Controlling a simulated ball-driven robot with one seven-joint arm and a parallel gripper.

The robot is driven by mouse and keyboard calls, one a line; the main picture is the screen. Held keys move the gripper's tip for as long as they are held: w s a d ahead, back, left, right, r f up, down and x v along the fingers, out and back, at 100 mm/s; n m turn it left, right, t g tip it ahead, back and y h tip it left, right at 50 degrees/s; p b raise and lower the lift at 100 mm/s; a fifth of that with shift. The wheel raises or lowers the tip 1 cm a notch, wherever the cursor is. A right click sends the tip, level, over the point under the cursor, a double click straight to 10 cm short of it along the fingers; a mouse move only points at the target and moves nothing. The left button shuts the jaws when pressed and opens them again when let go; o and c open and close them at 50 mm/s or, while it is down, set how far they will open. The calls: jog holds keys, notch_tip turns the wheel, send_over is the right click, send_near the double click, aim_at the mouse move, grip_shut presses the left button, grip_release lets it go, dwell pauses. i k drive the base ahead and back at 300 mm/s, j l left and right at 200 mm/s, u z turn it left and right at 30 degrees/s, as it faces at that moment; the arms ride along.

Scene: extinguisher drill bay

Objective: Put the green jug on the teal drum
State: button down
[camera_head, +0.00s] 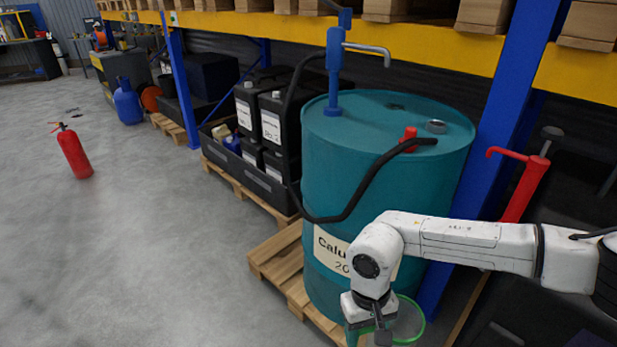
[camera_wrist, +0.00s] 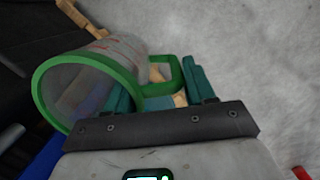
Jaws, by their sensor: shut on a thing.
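The green jug (camera_head: 408,322) has a clear body with a green rim and a green handle. It is low at the bottom of the head view, in front of the teal drum (camera_head: 385,195) and below its top. My gripper (camera_head: 372,325) is at the jug. In the wrist view the jug (camera_wrist: 90,82) lies tilted to the left, and its handle is between the teal fingers of my gripper (camera_wrist: 157,80), which is shut on it. The drum stands upright on a wooden pallet. My arm hides part of its lower front and label.
A blue hand pump (camera_head: 334,75) with a black hose (camera_head: 365,185), a red fitting (camera_head: 409,138) and a grey cap (camera_head: 435,127) take up parts of the drum's top. Its front middle looks bare. A blue rack post (camera_head: 503,110) stands close right. Open floor lies left.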

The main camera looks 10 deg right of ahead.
aim_at(378, 133)
jog(key=i+u, duration=0.25)
jog(key=i, duration=0.2)
jog(key=i+l+u, duration=0.25)
jog(key=i, duration=0.2)
jog(key=i+l+u, duration=0.1)
jog(key=i+u, duration=0.2)
jog(key=i, duration=0.15)
